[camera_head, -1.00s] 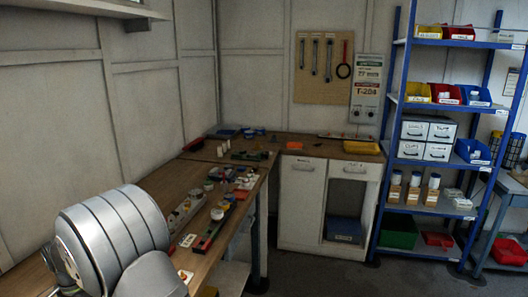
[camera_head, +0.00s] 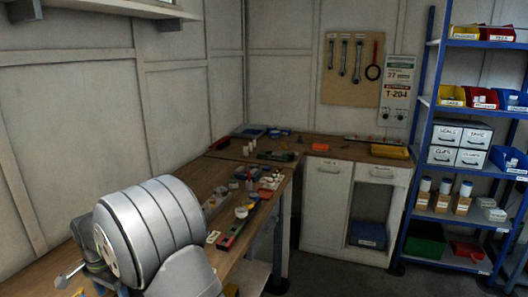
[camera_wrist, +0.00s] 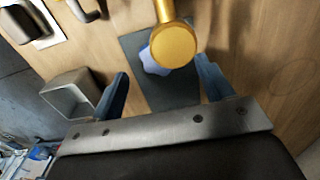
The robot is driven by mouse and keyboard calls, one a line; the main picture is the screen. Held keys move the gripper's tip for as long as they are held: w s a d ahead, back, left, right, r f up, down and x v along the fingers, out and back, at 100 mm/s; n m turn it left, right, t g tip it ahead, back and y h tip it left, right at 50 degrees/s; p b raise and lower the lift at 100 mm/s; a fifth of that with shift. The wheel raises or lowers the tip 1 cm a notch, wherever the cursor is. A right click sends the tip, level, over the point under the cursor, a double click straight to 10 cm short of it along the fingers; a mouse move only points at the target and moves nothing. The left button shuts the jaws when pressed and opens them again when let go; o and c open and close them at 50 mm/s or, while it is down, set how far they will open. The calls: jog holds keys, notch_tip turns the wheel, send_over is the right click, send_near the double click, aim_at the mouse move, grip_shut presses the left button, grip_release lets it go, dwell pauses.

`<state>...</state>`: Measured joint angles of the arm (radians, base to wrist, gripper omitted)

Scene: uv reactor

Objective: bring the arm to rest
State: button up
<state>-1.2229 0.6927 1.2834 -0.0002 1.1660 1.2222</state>
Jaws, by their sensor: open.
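In the wrist view my gripper (camera_wrist: 162,72) is open, with its two blue fingers wide apart and nothing held between them. Just ahead of the fingertips is a gold round-headed piece with a stem (camera_wrist: 174,45). A pale blue lobed piece (camera_wrist: 149,62) shows partly behind it. Both are seen over a dark grey plate (camera_wrist: 170,94) on a wooden surface. I cannot tell how far below the fingers they are. My gripper does not show clearly in the head view.
A large silver ribbed cylinder (camera_head: 150,230) fills the head view's lower left. The wooden bench (camera_head: 205,180) carries several small parts. A blue shelf rack (camera_head: 420,130) stands right. A grey open square box (camera_wrist: 66,84) is left of the fingers in the wrist view.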

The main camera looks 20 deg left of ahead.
notch_tip(320, 180, down, 4)
jog(key=shift+r, duration=0.15)
notch_tip(320, 180, up, 5)
jog(key=shift+w+d+f, duration=0.1)
jog(key=shift+f, duration=0.05)
jog(key=w+d+r, duration=0.7)
jog(key=d, duration=0.2)
jog(key=w+a+r, duration=0.1)
jog(key=w+a, duration=0.1)
jog(key=w, duration=0.1)
jog(key=w+a+r, duration=0.1)
jog(key=w+a, duration=0.2)
jog(key=w, duration=0.1)
jog(key=w+a+r, duration=0.1)
jog(key=w+a, duration=0.2)
jog(key=shift+w+a+r, duration=0.25)
jog(key=shift+r, duration=0.15)
jog(key=shift+w+a+r, duration=0.2)
jog(key=shift+w+a, duration=0.15)
jog(key=shift+w, duration=0.25)
jog(key=shift+f, duration=0.95)
